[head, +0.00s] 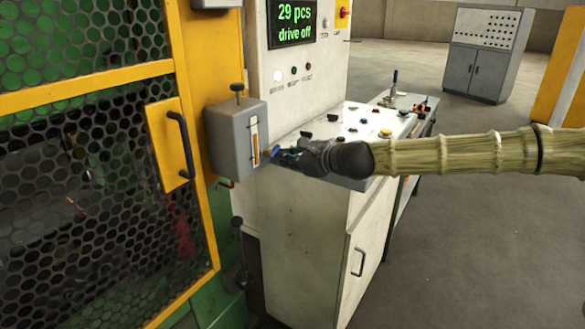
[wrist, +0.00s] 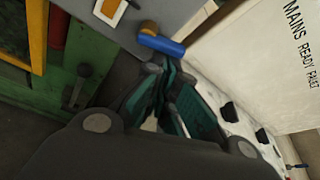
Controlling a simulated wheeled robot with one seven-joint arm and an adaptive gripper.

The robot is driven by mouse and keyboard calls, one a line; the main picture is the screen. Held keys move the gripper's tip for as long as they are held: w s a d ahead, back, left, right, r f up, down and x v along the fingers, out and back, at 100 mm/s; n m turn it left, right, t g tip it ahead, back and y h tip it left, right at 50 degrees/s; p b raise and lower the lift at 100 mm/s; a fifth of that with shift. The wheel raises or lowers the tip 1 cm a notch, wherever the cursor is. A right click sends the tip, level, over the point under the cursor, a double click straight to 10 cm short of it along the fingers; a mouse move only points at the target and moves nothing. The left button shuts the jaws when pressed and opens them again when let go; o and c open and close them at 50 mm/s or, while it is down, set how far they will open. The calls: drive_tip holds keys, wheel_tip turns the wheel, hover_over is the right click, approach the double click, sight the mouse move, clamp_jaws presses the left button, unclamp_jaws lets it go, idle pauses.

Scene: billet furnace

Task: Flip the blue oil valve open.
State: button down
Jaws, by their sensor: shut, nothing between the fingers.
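The blue oil valve lever (head: 274,151) is a small handle low on the right side of a grey box with a sight gauge (head: 233,138). In the wrist view the blue lever (wrist: 162,44) sticks out from a brass-coloured fitting (wrist: 149,27) at the grey box's edge. My gripper (head: 280,157) is just beside the lever in the head view. In the wrist view my gripper's fingers (wrist: 165,75) are together with nothing between them, their tips close to the lever. I cannot tell whether they touch it.
A control desk (head: 345,133) with several buttons stands right behind and below my gripper. A panel with a green display (head: 293,20) rises above it. A yellow-framed mesh guard door with a handle (head: 180,145) is at left. Open floor (head: 470,240) lies at right.

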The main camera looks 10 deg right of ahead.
wheel_tip(320, 180, up, 3)
drive_tip(key=n+t+b, duration=0.2)
drive_tip(key=n+b, duration=0.1)
drive_tip(key=n, duration=0.1)
drive_tip(key=n+t+h+b, duration=0.1)
drive_tip(key=n+t+b, duration=0.1)
drive_tip(key=n+b, duration=0.2)
drive_tip(key=shift+r+n, duration=0.1)
drive_tip(key=shift+n, duration=0.3)
drive_tip(key=shift+b, duration=0.3)
drive_tip(key=s+d, duration=0.6)
drive_tip(key=d, duration=0.1)
drive_tip(key=shift+s+p, duration=0.25)
drive_tip(key=shift+p, duration=0.05)
idle(0.4)
